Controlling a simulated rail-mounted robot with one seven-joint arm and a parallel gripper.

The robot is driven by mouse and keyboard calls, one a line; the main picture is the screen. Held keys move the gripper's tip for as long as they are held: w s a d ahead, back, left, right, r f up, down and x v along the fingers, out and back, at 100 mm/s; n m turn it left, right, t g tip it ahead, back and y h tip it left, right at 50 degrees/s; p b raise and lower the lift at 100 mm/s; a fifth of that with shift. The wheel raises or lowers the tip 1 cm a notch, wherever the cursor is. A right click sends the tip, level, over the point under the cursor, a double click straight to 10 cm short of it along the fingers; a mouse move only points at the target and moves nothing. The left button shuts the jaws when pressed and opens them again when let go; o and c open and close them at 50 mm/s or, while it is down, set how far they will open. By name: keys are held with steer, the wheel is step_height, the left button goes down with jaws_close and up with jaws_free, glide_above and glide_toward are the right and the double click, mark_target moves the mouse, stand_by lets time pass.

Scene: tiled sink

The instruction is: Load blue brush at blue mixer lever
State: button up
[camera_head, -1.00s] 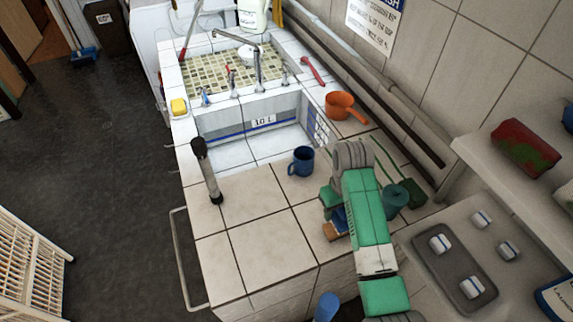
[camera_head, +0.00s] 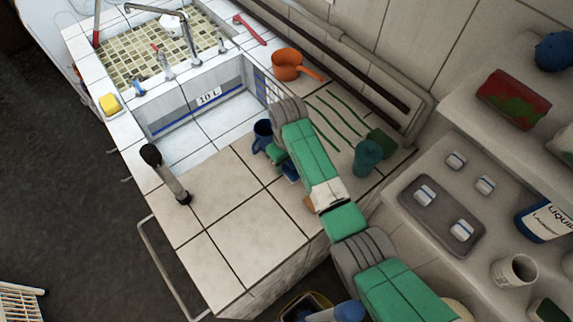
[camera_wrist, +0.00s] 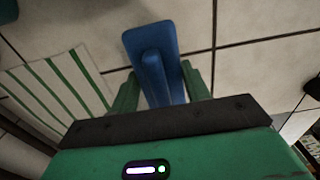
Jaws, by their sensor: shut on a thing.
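The blue mixer lever (camera_head: 138,87) is at the left end of the taps, on the ledge between the tiled basin and the deep sink, well apart from my gripper.
A black-headed handle (camera_head: 168,176) stands at the left. An orange pan (camera_head: 290,65), a yellow sponge (camera_head: 109,104) and a teal pot (camera_head: 367,157) are around. The front-left counter is clear.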

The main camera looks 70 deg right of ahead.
steer(key=shift+f, duration=1.15)
steer(key=shift+f, duration=0.2)
steer(key=o, duration=1)
steer(key=shift+c, duration=0.2)
steer(key=shift+r, duration=0.15)
step_height(320, 180, up, 12)
steer(key=shift+r, duration=0.1)
